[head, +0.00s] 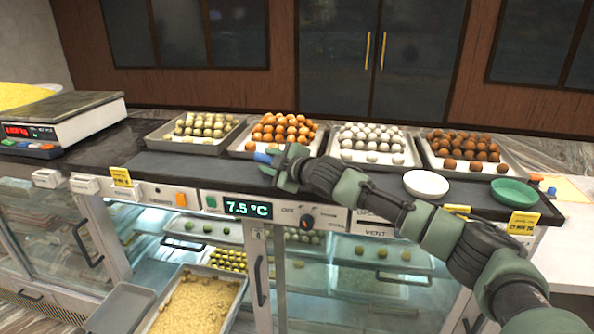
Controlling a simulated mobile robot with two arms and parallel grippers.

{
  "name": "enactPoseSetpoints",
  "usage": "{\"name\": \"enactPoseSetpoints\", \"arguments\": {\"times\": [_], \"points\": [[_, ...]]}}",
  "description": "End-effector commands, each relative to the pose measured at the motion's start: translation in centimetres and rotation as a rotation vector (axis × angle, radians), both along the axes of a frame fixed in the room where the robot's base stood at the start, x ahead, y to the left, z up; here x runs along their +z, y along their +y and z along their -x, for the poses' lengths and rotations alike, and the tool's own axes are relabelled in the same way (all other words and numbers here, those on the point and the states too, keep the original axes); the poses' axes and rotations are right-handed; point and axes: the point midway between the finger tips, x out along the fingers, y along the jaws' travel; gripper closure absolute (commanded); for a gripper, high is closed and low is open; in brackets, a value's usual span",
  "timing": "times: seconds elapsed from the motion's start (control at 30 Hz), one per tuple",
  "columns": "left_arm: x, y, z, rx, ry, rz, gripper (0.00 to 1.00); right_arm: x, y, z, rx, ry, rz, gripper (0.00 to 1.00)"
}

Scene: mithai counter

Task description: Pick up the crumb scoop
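My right gripper (278,165) reaches in from the right and is low over the dark counter top, in front of the tray of orange sweets. A small blue piece (262,158) shows at its fingertips; it may be part of the crumb scoop, but most of it is hidden by the gripper. I cannot tell whether the fingers are closed on it. No other part of a scoop is clear. My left gripper is out of view.
Trays of pale, orange (249,146), white and brown sweets line the counter's back. A white bowl (426,184) and green bowl (513,193) stand right; a scale (70,112) stands left. The glass case below holds sweets; a crumb-filled tray (240,296) sits at the lower front.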

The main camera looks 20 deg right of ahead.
Motion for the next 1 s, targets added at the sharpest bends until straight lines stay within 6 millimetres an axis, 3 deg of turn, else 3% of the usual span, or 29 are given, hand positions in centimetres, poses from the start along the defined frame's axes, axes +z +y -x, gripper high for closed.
{"name": "enactPoseSetpoints", "arguments": {"times": [0.03,0.1,0.47,0.63,0.77,1.0], "points": [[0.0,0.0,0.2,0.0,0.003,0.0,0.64,0.0,0.0,0.0,0.0,0.0,0.0,0.83],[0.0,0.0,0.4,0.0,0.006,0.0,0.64,0.0,0.0,0.0,0.0,0.0,0.0,1.0],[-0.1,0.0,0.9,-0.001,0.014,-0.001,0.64,0.3,0.0,0.0,0.0,-0.001,0.0,1.0],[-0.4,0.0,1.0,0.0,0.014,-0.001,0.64,1.6,0.0,0.0,0.001,-0.004,0.0,1.0],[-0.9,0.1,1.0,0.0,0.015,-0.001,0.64,3.9,0.0,0.0,0.0,-0.007,0.0,1.0],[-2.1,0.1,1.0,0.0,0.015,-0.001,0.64,10.7,0.0,0.0,-0.001,-0.009,-0.003,1.0]]}}
